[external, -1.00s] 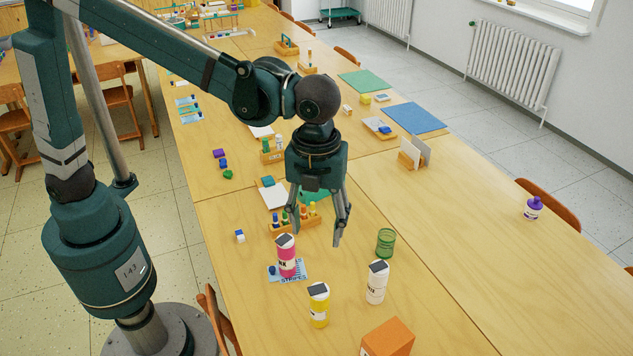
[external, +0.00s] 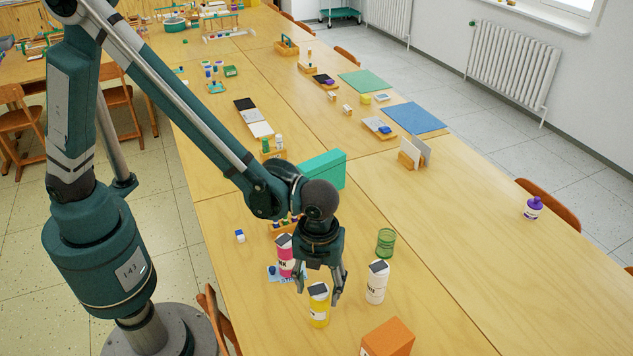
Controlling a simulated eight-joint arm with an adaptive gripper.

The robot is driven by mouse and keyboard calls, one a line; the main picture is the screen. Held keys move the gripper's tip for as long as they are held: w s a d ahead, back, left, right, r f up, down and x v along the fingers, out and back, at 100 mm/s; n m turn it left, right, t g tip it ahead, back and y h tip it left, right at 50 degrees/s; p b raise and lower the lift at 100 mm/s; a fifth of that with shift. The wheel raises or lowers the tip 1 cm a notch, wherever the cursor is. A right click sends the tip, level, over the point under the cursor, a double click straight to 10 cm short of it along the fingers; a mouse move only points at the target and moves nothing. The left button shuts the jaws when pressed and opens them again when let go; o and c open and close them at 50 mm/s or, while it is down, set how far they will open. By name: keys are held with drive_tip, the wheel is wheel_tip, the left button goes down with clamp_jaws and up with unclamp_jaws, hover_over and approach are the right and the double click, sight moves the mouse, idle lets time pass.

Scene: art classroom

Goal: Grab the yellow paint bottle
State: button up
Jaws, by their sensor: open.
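The yellow paint bottle (external: 319,313) stands upright on the table near the front, with a dark label or cap patch on its white top. My gripper (external: 319,294) points down with its fingers apart, close above the bottle. In the picture one finger shows on each side of the bottle's top. I cannot tell whether the fingers are around it in depth or touch it.
A pink bottle (external: 284,262) stands left behind the yellow one, partly hidden by my gripper. A white bottle (external: 377,284) stands close on the right, with a green glass (external: 385,242) behind it. An orange box (external: 388,338) is front right. The right table (external: 460,230) is mostly clear.

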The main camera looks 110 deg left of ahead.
sight(319, 308)
drive_tip(key=shift+f, duration=0.5)
drive_tip(key=shift+f, duration=1.3)
drive_tip(key=shift+w+d+f+b, duration=0.15)
drive_tip(key=shift+f+b, duration=0.3)
drive_tip(key=shift+f, duration=0.85)
drive_tip(key=shift+w+f+b, duration=0.1)
drive_tip(key=shift+f+b, duration=0.3)
drive_tip(key=shift+f, duration=0.9)
drive_tip(key=shift+c, duration=0.6)
drive_tip(key=c, duration=1.1)
